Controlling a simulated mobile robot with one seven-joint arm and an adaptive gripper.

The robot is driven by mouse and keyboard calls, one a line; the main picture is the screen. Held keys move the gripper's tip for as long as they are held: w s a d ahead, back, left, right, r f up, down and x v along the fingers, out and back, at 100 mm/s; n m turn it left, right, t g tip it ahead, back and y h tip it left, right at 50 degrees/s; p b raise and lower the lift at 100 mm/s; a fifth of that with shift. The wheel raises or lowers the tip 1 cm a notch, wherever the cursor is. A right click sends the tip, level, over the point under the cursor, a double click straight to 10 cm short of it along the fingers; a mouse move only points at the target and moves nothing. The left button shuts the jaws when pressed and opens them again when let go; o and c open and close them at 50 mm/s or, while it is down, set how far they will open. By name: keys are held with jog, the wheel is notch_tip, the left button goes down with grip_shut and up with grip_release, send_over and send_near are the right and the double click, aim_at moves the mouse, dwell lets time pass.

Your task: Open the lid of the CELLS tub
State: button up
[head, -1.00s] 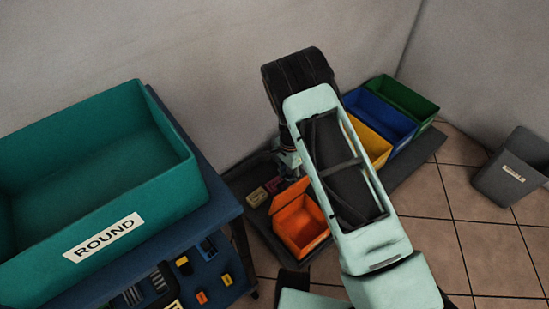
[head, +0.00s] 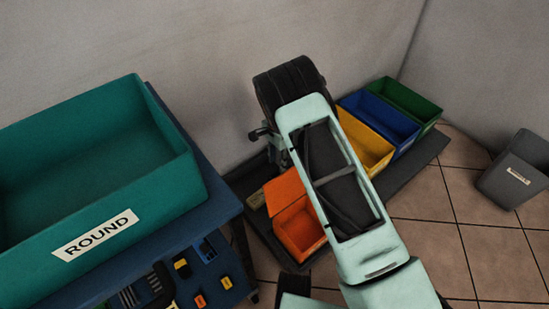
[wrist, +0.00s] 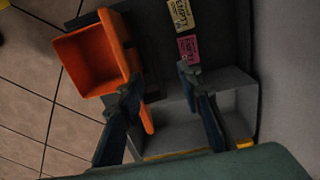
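An orange tub (head: 301,232) sits on the dark low platform, its lid (head: 287,192) standing raised at its back edge. The tub is open and looks empty in the wrist view (wrist: 92,58). There the lid (wrist: 118,35) shows nearly edge-on along the tub's right side. I can read no CELLS label; this is the only tub with a lid that I see. My gripper (wrist: 157,77) is open and empty in the wrist view. Its left finger overlaps the lid's edge; I cannot tell whether they touch. My arm hides the fingertips in the head view.
Yellow (head: 366,148), blue (head: 379,121) and green (head: 408,106) open bins stand right of my arm. A grey open box (wrist: 178,135) lies below my fingers. Yellow (wrist: 181,16) and pink (wrist: 189,48) cards lie near it. A teal ROUND bin (head: 60,240) stands left.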

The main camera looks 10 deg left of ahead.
jog(key=shift+w+a+r+b, duration=0.35)
jog(key=shift+w+a, duration=0.2)
jog(key=shift+a, duration=0.15)
jog(key=shift+r, duration=0.1)
notch_tip(320, 180, up, 12)
dwell(0.6)
